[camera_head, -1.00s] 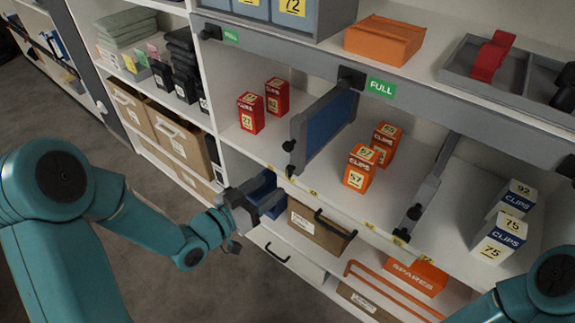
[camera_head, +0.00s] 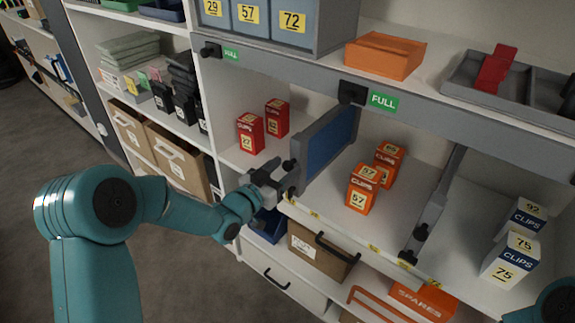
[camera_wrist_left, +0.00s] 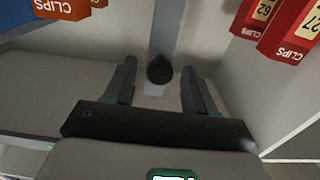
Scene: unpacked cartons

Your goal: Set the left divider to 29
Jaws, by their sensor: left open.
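The left divider (camera_head: 328,148), a grey frame with a blue panel, stands on the shelf between the red clips boxes and the orange clips boxes. Its dark front knob also shows in the left wrist view (camera_wrist_left: 159,70). My left gripper (camera_head: 282,174) is at the divider's front edge. In the left wrist view its two fingers (camera_wrist_left: 160,82) are spread, one on either side of the knob, with visible gaps. Small yellow labels (camera_head: 314,214) mark the shelf's front edge; their numbers are too small to read. My right gripper is out of view.
Red boxes (camera_head: 250,134) stand left of the divider, orange boxes (camera_head: 363,188) right of it. A second divider (camera_head: 436,205) stands further right, with white-blue boxes (camera_head: 510,262) beyond. A cardboard drawer (camera_head: 318,252) and a blue bin (camera_head: 268,225) are below the shelf.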

